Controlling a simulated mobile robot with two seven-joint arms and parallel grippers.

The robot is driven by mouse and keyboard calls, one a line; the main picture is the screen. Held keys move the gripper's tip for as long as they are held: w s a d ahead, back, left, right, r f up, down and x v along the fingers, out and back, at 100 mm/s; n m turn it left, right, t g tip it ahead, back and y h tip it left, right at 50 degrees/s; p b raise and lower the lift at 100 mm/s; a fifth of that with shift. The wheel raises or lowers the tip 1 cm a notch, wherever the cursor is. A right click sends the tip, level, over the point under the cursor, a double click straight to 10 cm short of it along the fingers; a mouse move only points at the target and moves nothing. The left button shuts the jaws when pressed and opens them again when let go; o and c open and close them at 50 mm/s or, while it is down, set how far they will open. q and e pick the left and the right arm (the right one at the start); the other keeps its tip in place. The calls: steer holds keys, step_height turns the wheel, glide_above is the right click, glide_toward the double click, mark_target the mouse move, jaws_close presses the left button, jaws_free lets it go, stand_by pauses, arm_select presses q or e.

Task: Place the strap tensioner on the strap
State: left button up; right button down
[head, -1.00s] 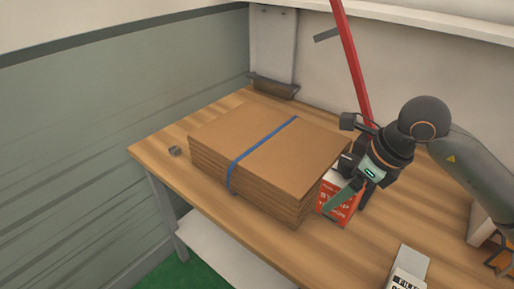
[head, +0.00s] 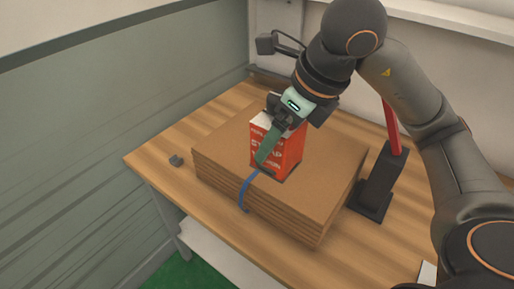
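A red and white box (head: 288,152) with the word STRAP on it sits over the middle of a flat stack of cardboard (head: 325,180). My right gripper (head: 272,135) holds it from above, one green finger across its front. I cannot tell whether the box touches the stack. The blue strap (head: 247,190) runs down the stack's front side; its part on top is hidden by the box and gripper. A tool with a black base (head: 376,187) and a long red lever stands on the table right of the stack. My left gripper is not in view.
The wooden table (head: 150,155) has free room to the left of the stack. A wall stands behind, with a white shelf above. My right arm covers much of the right side.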

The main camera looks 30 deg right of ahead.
steer(key=w+d+f, duration=0.2)
steer(key=w+f, duration=0.2)
steer(key=w+d+f+p, duration=0.1)
steer(key=w+d+f, duration=0.1)
steer(key=w+f, duration=0.1)
steer(key=w+d+f, duration=0.2)
steer(key=w+f, duration=0.2)
steer(key=f, duration=0.1)
steer(key=shift+w+f, duration=0.1)
steer(key=shift+w, duration=0.25)
steer(key=shift+f, duration=0.15)
steer(key=shift+f, duration=0.2)
jaws_free()
